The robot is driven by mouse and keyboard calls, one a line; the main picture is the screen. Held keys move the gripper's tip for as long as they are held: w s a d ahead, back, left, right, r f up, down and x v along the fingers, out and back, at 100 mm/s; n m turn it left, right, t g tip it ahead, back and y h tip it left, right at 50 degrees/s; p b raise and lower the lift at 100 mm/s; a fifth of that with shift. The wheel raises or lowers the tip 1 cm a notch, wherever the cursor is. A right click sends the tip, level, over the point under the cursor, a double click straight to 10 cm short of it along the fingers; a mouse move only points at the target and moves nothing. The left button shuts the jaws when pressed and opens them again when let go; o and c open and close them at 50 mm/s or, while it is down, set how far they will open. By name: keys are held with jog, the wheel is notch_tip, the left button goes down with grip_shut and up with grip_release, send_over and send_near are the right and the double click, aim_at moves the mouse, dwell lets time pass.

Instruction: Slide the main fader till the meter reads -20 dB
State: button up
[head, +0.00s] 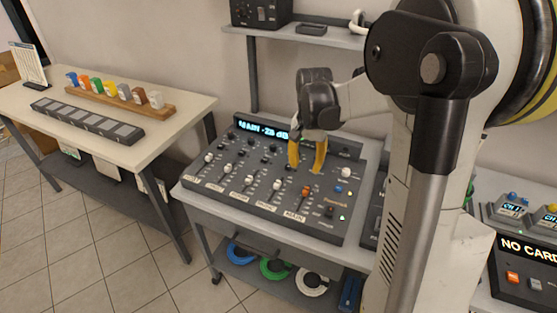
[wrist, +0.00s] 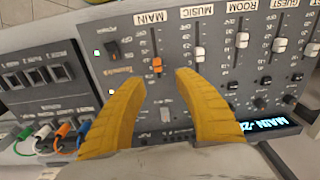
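The mixer console (head: 225,196) stands on a cart, its faders in a row. The main fader has an orange cap (head: 306,191), above the MAIN label at the row's right end. The cap also shows in the wrist view (wrist: 157,65), just beyond the gap between my fingertips. My gripper (head: 305,166) is open and empty, its yellow fingers above the console, on the display side of the cap and apart from it. The meter display (head: 262,130) reads MAIN and a minus value in the twenties; its last digit is unclear.
White-capped faders (head: 277,185) labelled MUSIC and ROOM neighbour the main fader. A white knob (head: 346,172) is to its right. A switch panel with coloured cables (wrist: 45,130) adjoins the console. A shelf (head: 300,36) is behind, a table (head: 105,150) at left.

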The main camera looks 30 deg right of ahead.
aim_at(306, 189)
jog(key=shift+m, duration=0.3)
jog(key=f+b, duration=0.1)
jog(key=f, duration=0.3)
jog(key=d+f+b, duration=0.1)
jog(key=f+b, duration=0.1)
jog(key=f, duration=0.2)
jog(key=f+b, duration=0.1)
jog(key=f, duration=0.3)
jog(key=shift+w+d+f, duration=0.1)
jog(key=shift+w+d, duration=0.05)
grip_shut()
